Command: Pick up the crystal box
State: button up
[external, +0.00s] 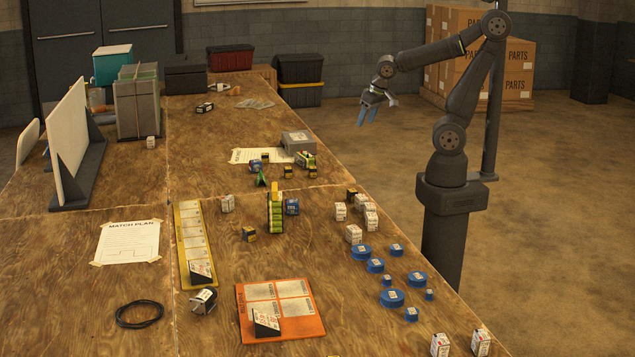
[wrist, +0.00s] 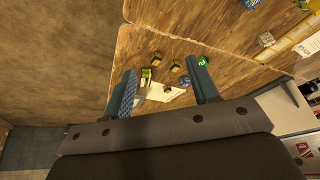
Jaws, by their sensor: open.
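My gripper (external: 368,114) is open and empty, held high off the right side of the table with its blue fingers pointing down. In the wrist view my gripper (wrist: 163,88) shows its two fingers apart, with the tabletop beyond. Small labelled boxes stand on the table: white boxes (external: 369,219), black-and-yellow boxes (external: 249,233) and a blue box (external: 292,207). The print is too small to read, so I cannot tell which is the crystal box. A black-and-yellow box (wrist: 157,58) and a green-and-yellow box (wrist: 146,76) show between or near the fingers in the wrist view.
Several blue discs (external: 391,298) lie near the right table edge. An orange board (external: 280,333), a yellow strip tray (external: 186,279) and a black cable loop (external: 139,314) lie at the front. A grey box (external: 297,142) stands mid-table. The back middle is mostly bare.

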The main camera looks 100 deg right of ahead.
jog(key=w+d+f+m+g, duration=0.25)
jog(key=w+d+m, duration=0.25)
jog(key=w+d, duration=0.4)
jog(key=m+g+h, duration=0.1)
jog(key=m, duration=0.3)
send_near(313, 167)
jog(key=x, duration=0.4)
jog(key=shift+s+f, duration=0.2)
jog(key=shift+f, duration=0.15)
jog(key=shift+w+x, duration=0.15)
jog(key=shift+x, duration=1.15)
jog(key=shift+w+x, duration=0.15)
jog(key=shift+x, duration=1.2)
jog(key=c, duration=1)
jog(key=shift+c, duration=0.2)
